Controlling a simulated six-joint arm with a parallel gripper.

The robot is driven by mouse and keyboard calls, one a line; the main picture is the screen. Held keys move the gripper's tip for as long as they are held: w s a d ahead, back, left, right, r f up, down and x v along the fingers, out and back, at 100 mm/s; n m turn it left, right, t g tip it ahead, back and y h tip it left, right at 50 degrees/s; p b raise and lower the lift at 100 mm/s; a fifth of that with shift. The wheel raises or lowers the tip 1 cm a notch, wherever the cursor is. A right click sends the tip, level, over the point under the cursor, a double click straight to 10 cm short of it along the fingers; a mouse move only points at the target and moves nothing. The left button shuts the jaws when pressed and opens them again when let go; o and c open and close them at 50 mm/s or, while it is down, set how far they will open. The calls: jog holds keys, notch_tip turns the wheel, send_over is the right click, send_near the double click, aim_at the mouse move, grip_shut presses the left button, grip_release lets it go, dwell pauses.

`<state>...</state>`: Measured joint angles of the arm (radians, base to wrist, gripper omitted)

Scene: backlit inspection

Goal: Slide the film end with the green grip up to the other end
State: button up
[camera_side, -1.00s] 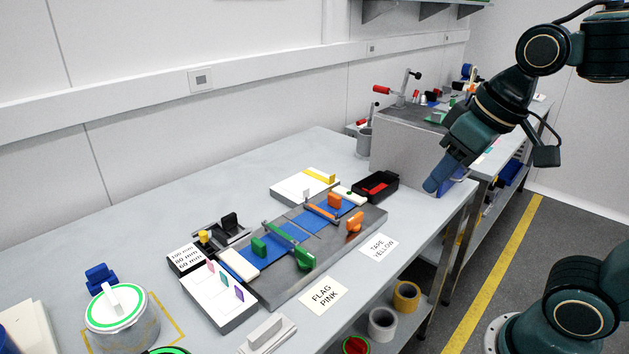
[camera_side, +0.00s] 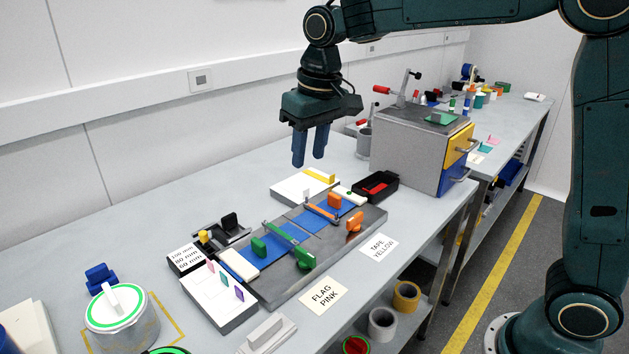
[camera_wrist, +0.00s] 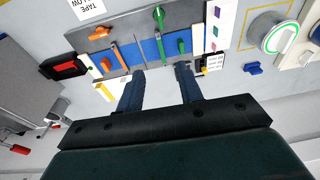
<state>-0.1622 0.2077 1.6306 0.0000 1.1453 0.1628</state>
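Two blue film pieces lie in line on a grey metal plate (camera_side: 282,284), with a thin dark line between their facing ends. The left film end (camera_side: 248,252) carries an upright green grip (camera_side: 259,246), which also shows in the wrist view (camera_wrist: 182,46). The right film end (camera_side: 303,218) carries an orange grip (camera_side: 334,201), also in the wrist view (camera_wrist: 105,62). A green bar with a green handle (camera_side: 305,257) and an orange bar with an orange handle (camera_side: 354,222) cross the film. My gripper (camera_side: 309,161) is open and empty, pointing down above and behind the plate.
A white tray with colored flags (camera_side: 222,305) stands left of the plate. A white tray with a yellow strip (camera_side: 303,187) and a black bin with red contents (camera_side: 376,186) lie toward the far end. A grey drawer cabinet (camera_side: 405,155) stands behind. Cards lie in front.

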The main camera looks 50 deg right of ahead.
jog(key=g, duration=0.2)
send_over(259, 241)
notch_tip(259, 241, down, 9)
jog(key=shift+w+a+f, duration=0.1)
jog(key=shift+f, duration=0.3)
jog(key=shift+f, duration=0.15)
notch_tip(259, 241, down, 14)
jog(key=shift+r, duration=0.25)
grip_shut()
